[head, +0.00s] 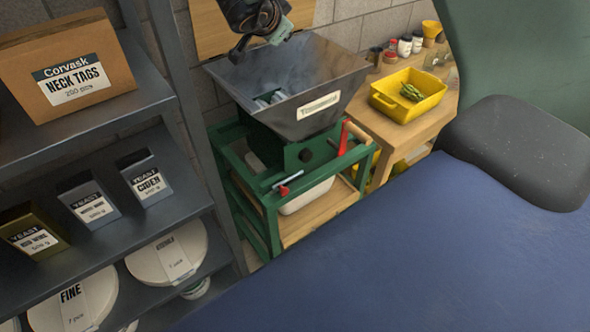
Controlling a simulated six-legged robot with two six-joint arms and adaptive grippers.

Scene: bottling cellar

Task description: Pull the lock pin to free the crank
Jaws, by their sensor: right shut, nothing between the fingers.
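A mill with a grey metal hopper (300,88) stands on a green frame (262,200) in the middle of the head view. Its crank (345,136) has a red arm and a wooden handle and sits at the right side of the frame. A small pin with a red end and a metal bar (286,184), which looks like the lock pin, is at the frame's near top rail. My right gripper (260,40) is shut and empty, above the hopper's back left edge, apart from pin and crank. My left gripper is not in view.
A wooden table (372,122) at the right bears a yellow tray (408,95) and several jars (404,45). A white bin (306,194) stands under the mill.

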